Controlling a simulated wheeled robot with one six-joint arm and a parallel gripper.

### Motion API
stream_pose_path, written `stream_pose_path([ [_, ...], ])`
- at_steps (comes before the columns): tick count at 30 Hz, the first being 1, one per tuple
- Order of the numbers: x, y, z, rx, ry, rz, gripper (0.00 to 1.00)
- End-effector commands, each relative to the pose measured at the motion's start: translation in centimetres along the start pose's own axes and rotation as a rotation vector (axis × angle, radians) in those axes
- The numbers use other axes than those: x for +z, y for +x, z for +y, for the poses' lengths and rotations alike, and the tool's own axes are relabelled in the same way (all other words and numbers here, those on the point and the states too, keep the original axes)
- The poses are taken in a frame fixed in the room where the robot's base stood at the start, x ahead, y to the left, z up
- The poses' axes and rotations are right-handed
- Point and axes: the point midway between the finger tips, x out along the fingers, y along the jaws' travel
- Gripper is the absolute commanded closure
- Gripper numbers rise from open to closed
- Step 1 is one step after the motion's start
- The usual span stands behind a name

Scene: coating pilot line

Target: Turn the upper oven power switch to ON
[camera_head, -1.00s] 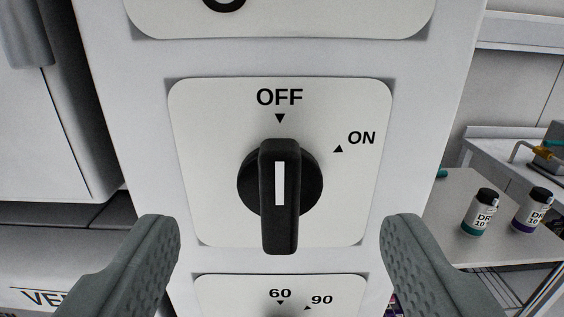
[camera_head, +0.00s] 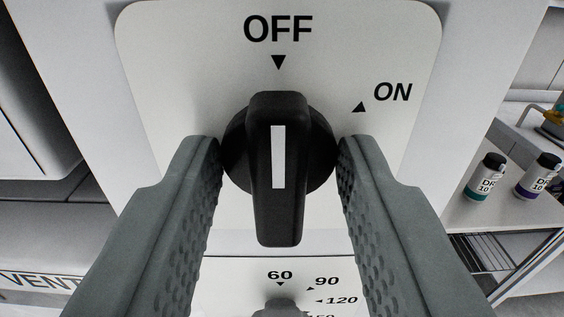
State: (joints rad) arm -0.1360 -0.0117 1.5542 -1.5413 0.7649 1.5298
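The black power switch knob (camera_head: 279,215) is in the centre of the camera view, on a pale plate (camera_head: 170,60). Its white mark is upright and lines up with the OFF label (camera_head: 278,30) above. The ON label (camera_head: 392,92) is at the upper right. My gripper (camera_head: 280,150) has one grey finger on each side of the knob. The fingers are open, with a gap visible between each finger and the knob's handle. The fingertips are close to the round base of the knob; whether they touch it I cannot tell.
Below is a second dial (camera_head: 280,305) with marks 60, 90 and 120, partly cut off. At the right, two labelled bottles (camera_head: 486,177) (camera_head: 538,176) stand on a table. A panel marked VENT (camera_head: 38,281) is at the lower left.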

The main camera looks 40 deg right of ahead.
Motion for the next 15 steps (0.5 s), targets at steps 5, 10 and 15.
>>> stream_pose_path([
  [5,0.0,-0.01,-0.01,0.0,0.0,0.0,0.93],
  [10,0.0,-0.01,-0.01,0.0,0.003,0.0,0.93],
  [15,0.0,-0.01,-0.02,0.0,0.112,0.0,0.93],
])
